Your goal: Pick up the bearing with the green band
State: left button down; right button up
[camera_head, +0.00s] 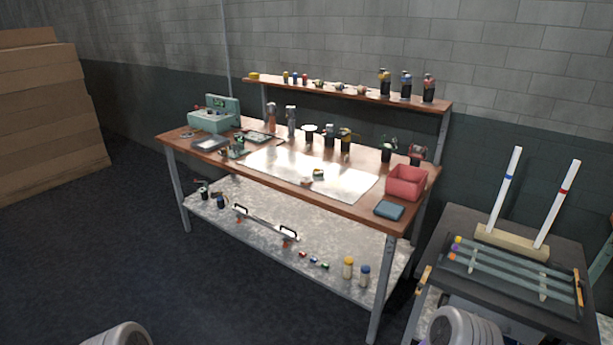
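No bearing is clear enough to identify surely at this size. On the bench's lower shelf lies a row of small dark pieces with coloured marks, and the middle piece (313,260) looks green. A small item with some green on it (318,174) lies on the pale mat (270,162) on the bench top. Whether either is the green-banded bearing, I cannot tell. Neither of my grippers is in view; only grey rounded parts of my arms show at the bottom edge.
The wooden workbench (378,216) carries a red bin (406,183), a blue box (389,210), a teal case (209,122) and several tools. A raised shelf (350,93) holds small parts. Cardboard boxes (45,105) are left; floor is clear.

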aim_at(318, 172)
jog(key=u, duration=0.95)
jog(key=i, duration=2.95)
jog(key=z, duration=1)
